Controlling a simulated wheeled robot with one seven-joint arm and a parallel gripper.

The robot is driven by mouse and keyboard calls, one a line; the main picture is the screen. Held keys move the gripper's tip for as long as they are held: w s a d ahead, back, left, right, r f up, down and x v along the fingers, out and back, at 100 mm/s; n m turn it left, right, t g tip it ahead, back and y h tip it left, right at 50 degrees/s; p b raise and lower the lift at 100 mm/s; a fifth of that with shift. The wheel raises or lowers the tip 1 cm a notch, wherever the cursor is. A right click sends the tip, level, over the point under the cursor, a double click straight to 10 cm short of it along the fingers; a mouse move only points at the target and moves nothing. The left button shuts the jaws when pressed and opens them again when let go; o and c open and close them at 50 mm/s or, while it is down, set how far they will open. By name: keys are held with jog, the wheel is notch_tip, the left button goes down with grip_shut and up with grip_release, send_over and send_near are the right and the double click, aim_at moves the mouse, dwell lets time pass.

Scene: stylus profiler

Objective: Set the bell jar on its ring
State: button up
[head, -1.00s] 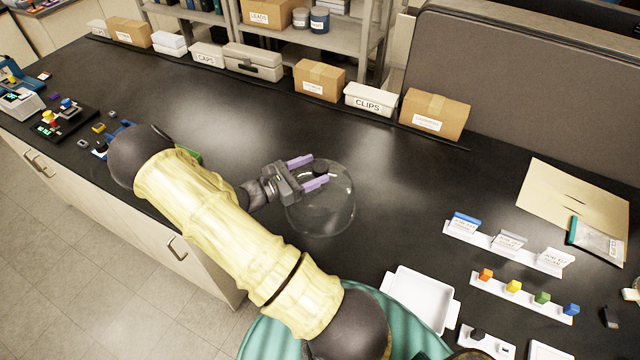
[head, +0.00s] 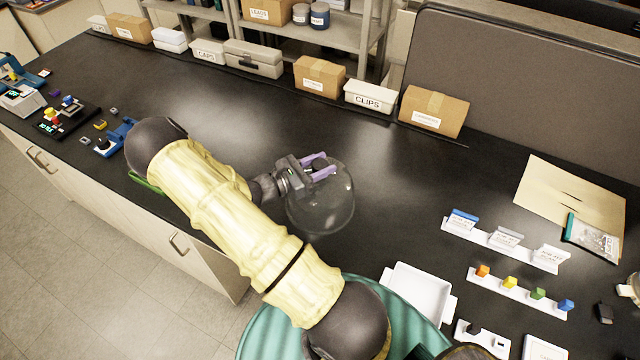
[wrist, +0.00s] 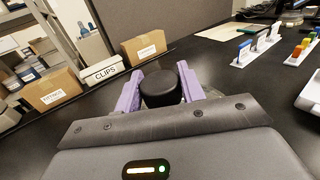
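The clear glass bell jar (head: 325,208) is upright on the black bench in the head view; I cannot tell whether its rim touches the bench. Its black knob (wrist: 160,88) shows in the wrist view between the two purple fingers of my gripper (wrist: 160,92). The fingers press against the knob from both sides. In the head view my gripper (head: 320,168) is at the top of the jar. I cannot make out the ring in either view; my arm covers part of the bench to the left.
A green-edged item (head: 146,184) is partly hidden behind my arm. Boxes, among them the CLIPS box (head: 370,97), line the back of the bench. A white tray (head: 418,297) and label racks (head: 500,245) stand to the right. The bench behind the jar is clear.

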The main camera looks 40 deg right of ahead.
grip_shut()
jog(key=shift+r, duration=0.15)
notch_tip(320, 180, up, 10)
jog(key=b, duration=0.2)
jog(key=shift+b, duration=0.4)
dwell(0.6)
